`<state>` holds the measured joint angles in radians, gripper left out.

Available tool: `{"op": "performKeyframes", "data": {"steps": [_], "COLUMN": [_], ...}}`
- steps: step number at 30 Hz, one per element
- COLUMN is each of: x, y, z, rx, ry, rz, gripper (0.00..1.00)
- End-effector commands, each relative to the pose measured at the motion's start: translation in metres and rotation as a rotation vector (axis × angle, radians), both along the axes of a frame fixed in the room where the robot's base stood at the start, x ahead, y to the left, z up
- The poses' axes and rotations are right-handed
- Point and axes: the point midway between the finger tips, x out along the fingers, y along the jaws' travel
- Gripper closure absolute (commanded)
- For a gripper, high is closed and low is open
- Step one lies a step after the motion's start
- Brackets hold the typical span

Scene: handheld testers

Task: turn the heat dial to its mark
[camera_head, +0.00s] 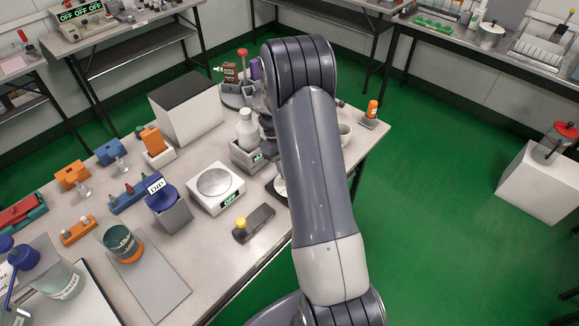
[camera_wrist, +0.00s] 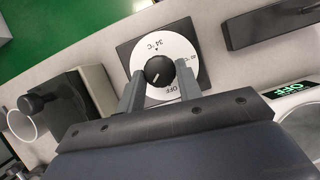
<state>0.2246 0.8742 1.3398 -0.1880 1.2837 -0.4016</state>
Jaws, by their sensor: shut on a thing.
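The heat dial shows in the wrist view as a black knob (camera_wrist: 159,71) on a round white face (camera_wrist: 180,50) set on a dark square plate (camera_wrist: 126,50). The face reads 34 °C, 40 °C and OFF, with a small dark mark by 34 °C. A white pointer line on the knob slants toward the lower left, away from the 34 °C mark. My gripper (camera_wrist: 158,78) has one finger on each side of the knob and is shut on it. In the head view my arm hides the gripper and most of the dial.
A scale (camera_head: 216,188) with a green OFF display stands left of my arm, near a dark block with a yellow knob (camera_head: 240,222). A white bottle (camera_head: 246,128) stands behind. In the wrist view, a dark device (camera_wrist: 62,108) is at the left and a black bar (camera_wrist: 270,24) at upper right.

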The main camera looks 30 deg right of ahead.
Motion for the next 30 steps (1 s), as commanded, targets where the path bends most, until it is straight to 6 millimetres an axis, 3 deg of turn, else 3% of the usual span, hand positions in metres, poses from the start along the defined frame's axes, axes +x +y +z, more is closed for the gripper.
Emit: {"op": "performKeyframes", "data": {"steps": [18,30], "x": [-0.0033,-0.0052], "y": [0.0055,0.0063], "z": [-0.0003,-0.0002], "rx": [0.000,0.000], "ry": [0.000,0.000], "rz": [0.574,0.818], "gripper": [0.89,0.89]}}
